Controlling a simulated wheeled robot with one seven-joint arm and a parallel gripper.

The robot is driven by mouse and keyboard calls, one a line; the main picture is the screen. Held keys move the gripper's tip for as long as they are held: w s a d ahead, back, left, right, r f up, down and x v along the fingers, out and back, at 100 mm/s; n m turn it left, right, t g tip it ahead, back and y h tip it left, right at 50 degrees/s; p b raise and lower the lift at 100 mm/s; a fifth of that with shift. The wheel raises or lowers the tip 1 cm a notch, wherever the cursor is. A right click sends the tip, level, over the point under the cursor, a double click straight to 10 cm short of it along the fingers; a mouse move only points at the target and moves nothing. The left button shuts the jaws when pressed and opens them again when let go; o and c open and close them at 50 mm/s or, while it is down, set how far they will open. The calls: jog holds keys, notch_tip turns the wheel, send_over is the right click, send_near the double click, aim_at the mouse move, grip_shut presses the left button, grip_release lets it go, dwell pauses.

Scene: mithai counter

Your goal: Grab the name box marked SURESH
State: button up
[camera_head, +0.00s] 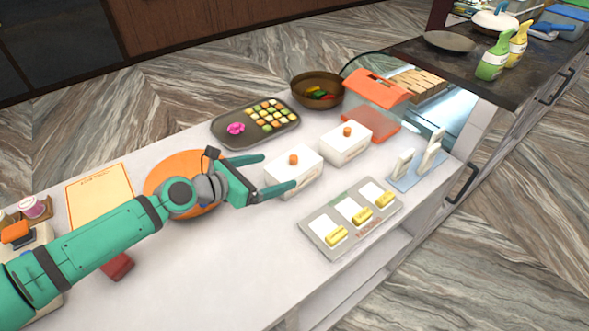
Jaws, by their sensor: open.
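Two white boxes with orange knobs on top stand on the counter: a nearer left box (303,177) and a right box (347,147) behind it. Small marks show on their front faces, but I cannot read a name, so I cannot tell which is SURESH. My gripper (278,172) is open and empty, pointing right at the left box. One finger reaches past the box's far left corner, and the other overlaps its front left side. I cannot tell whether they touch it or hover above.
An orange round plate (158,187) lies under my wrist. A dark sweets tray (229,139), a brown bowl (299,91) and an orange-lidded clear container (376,88) stand behind. A grey tray (314,215) with yellow pieces lies in front. A blue stand (405,182) is right.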

aim_at(291, 166)
jog(key=x, duration=0.4)
jog(key=shift+s+d+f, duration=0.1)
jog(key=shift+x, duration=2.55)
jog(key=c, duration=1.2)
